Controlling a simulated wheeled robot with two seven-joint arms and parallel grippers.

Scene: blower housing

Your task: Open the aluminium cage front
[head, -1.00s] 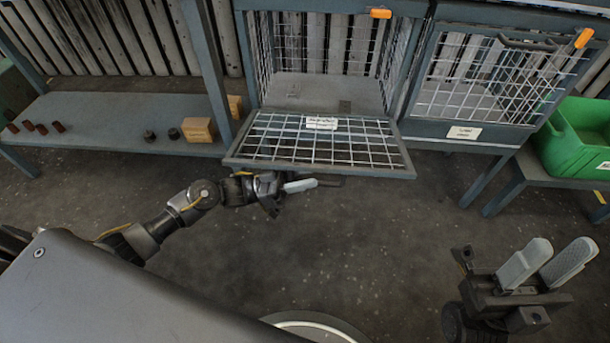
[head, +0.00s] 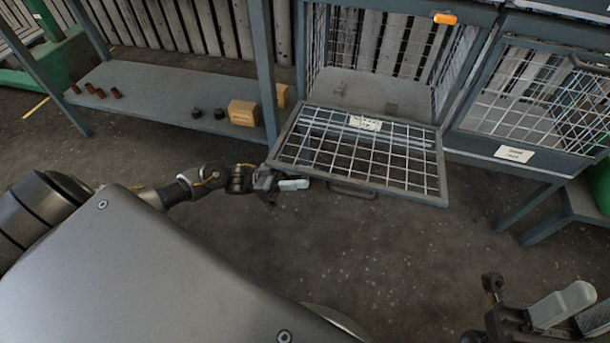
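A cage front (head: 352,150), a grey frame with wire mesh and a white label, is hinged down and hangs open, roughly level, before its compartment (head: 365,88). The label is too small to read. Its dark handle (head: 353,191) shows along the outer edge. My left gripper (head: 300,184) is by the front's outer left edge, left of the handle and apart from it. One pale finger shows clearly; the finger gap cannot be made out. My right gripper (head: 578,312) is at the lower right, fingers apart and empty, partly cut off by the picture edge.
An orange latch (head: 445,18) sits above the open compartment. A neighbouring labelled cage front (head: 530,105) on the right is shut. A low shelf (head: 150,90) on the left holds small parts and wooden blocks. A green bin (head: 600,187) is at the right edge. The floor before the cages is clear.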

